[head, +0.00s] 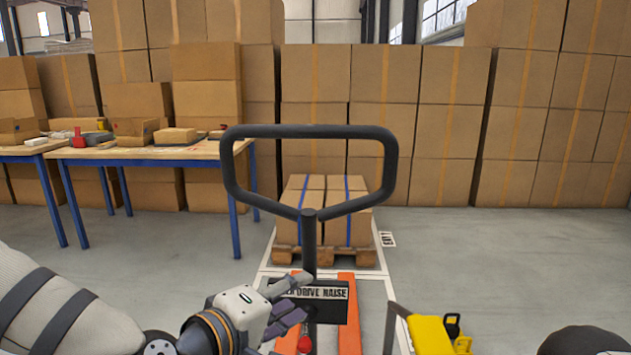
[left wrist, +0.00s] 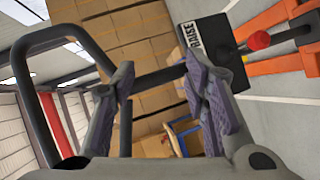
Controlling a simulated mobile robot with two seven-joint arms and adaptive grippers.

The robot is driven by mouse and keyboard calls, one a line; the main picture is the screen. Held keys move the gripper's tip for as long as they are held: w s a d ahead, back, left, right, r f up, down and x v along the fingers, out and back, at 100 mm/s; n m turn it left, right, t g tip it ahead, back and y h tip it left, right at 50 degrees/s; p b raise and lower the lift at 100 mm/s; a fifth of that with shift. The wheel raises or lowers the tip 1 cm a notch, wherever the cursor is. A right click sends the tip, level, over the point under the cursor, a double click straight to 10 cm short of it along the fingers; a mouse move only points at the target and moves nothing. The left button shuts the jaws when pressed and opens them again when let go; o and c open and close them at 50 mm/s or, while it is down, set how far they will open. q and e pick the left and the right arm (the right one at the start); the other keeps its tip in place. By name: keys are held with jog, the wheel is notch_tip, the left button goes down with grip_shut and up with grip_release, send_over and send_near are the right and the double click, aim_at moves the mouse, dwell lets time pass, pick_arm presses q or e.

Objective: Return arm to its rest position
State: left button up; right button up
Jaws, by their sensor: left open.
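My left gripper (head: 296,297) is open, low in the head view beside the shaft of a pallet jack. The jack's black loop handle (head: 310,131) stands upright above it. In the left wrist view my open fingers (left wrist: 165,85) show with the dark shaft (left wrist: 160,79) crossing the gap between them; I cannot tell whether they touch it. A black control plate (head: 318,292) with partly hidden lettering and a red knob (head: 305,344) sit on the jack. My right gripper is not in view.
Orange forks (head: 349,315) run toward a pallet (head: 325,256) of cartons (head: 325,205) inside white floor lines. A blue-legged table (head: 150,153) with small items stands left. Stacked cartons (head: 450,110) line the back. A yellow machine (head: 430,335) is lower right.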

pick_arm(q)
jog(key=s+a+f+m+g+y, duration=0.2)
jog(key=s+f+m+g, duration=0.35)
jog(key=s+f, duration=1.3)
jog(key=s+a+f+m+g+y, duration=0.1)
jog(key=s+a+f+g+y, duration=0.1)
jog(key=s, duration=0.6)
jog(key=s+a+f+m+g+y+p, duration=0.1)
jog(key=s+a+f+g, duration=0.3)
jog(key=s+a, duration=0.3)
jog(key=s+a+f+m+g+y+p, duration=0.1)
jog(key=s+a, duration=0.4)
jog(key=s, duration=0.5)
notch_tip(320, 180, down, 3)
jog(key=shift+a+r+g+y, duration=0.2)
jog(key=shift+g+y, duration=0.6)
jog(key=shift+g, duration=0.45)
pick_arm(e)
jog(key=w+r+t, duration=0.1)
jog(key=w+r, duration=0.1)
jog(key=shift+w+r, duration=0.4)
pick_arm(q)
jog(key=shift+d+m, duration=0.1)
jog(key=shift+m, duration=0.15)
